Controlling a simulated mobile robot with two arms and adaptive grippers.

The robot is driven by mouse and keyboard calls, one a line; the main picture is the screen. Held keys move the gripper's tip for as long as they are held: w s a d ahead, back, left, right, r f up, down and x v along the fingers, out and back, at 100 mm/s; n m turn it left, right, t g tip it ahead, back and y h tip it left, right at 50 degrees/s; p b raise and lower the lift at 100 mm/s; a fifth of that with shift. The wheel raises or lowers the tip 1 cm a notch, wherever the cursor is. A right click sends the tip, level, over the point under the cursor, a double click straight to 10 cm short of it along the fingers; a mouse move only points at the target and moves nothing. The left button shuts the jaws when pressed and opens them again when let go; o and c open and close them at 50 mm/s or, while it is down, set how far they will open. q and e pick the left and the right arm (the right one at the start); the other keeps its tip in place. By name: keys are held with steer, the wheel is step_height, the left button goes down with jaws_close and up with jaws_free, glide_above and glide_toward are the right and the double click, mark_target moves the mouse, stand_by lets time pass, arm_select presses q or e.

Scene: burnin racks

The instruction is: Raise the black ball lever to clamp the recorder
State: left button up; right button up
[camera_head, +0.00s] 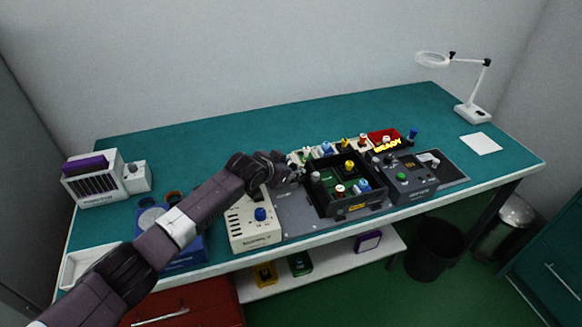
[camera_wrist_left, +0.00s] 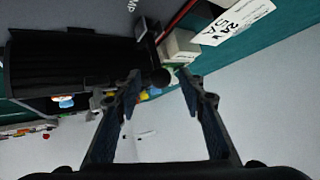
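My left gripper (camera_head: 290,170) reaches from the left over the bench, at the left side of a black open box-like fixture (camera_head: 325,203). In the left wrist view the gripper (camera_wrist_left: 160,82) is open, its two fingers apart. A black ball (camera_wrist_left: 160,78) shows between the fingertips, beside a dark lever-like part. I see no clear grip on it. A large black body (camera_wrist_left: 65,65) fills the left of that view. Which part is the recorder is unclear. In the head view the gripper hides the ball. My right gripper is not in view.
A beige box with a blue knob (camera_head: 260,214) stands left of the fixture. A grey control panel (camera_head: 418,175) is on its right. Small coloured parts and a red bin (camera_head: 384,137) line the back. A white label (camera_wrist_left: 235,20) shows near the fingers. The rear bench (camera_head: 220,130) is clear.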

arm_select(q)
steer(key=shift+s+a+r, duration=0.25)
steer(key=shift+s+r, duration=0.05)
steer(key=shift+s, duration=0.15)
steer(key=v, duration=1.1)
